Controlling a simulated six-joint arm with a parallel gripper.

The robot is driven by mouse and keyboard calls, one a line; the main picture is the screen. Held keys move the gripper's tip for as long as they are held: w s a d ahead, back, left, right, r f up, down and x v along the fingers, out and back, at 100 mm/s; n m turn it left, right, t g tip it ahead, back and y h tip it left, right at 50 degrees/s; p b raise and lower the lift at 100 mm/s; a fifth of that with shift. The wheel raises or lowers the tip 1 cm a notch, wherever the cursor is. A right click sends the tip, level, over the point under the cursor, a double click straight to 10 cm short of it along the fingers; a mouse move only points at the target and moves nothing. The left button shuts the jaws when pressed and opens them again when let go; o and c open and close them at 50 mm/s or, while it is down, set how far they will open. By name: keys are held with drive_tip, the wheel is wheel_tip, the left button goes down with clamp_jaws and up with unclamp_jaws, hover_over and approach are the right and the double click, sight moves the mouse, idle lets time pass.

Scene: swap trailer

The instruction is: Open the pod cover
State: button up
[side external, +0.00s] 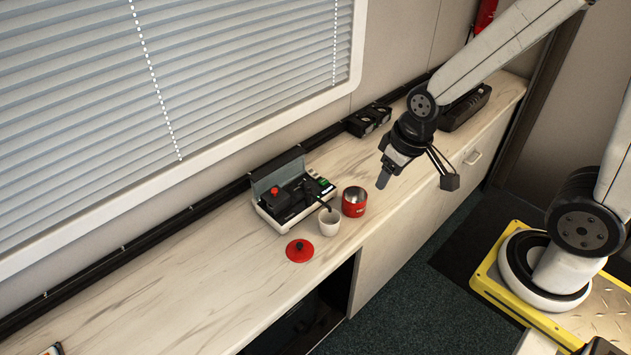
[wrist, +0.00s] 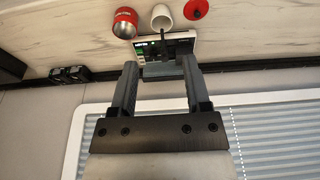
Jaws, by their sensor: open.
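A small white and black machine (side external: 267,213) stands on the counter, with a grey panel (side external: 278,173) upright along its back. A red knob (side external: 275,191) sits on its top, and a black spout reaches over a white cup (side external: 330,223). I cannot tell for sure which part is the pod cover or whether it is shut. My gripper (side external: 383,180) is above the counter, right of the machine and apart from it. In the wrist view my gripper (wrist: 158,66) is open and empty; the machine (wrist: 165,47) shows beyond the fingertips, partly hidden.
A red canister with a silver top (side external: 354,203) stands right of the cup. A red lid (side external: 300,250) lies in front of the machine. Black boxes (side external: 368,119) and a black case (side external: 466,107) stand farther right. The counter to the left is mostly clear; window blinds (side external: 150,90) are behind.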

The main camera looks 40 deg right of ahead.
drive_tip(key=w+a+f+n+y, duration=0.1)
drive_tip(key=w+f+n, duration=0.1)
drive_tip(key=w, duration=0.5)
drive_tip(key=w+a+f+n, duration=0.1)
drive_tip(key=w+n, duration=0.1)
drive_tip(key=w, duration=0.4)
drive_tip(key=n+y, duration=0.2)
drive_tip(key=n, duration=0.3)
approach(275, 189)
drive_tip(key=shift+s+a+f+t, duration=0.1)
drive_tip(key=shift+s+f+t, duration=0.1)
drive_tip(key=shift+f+t, duration=0.15)
drive_tip(key=shift+x, duration=3.85)
clamp_jaws()
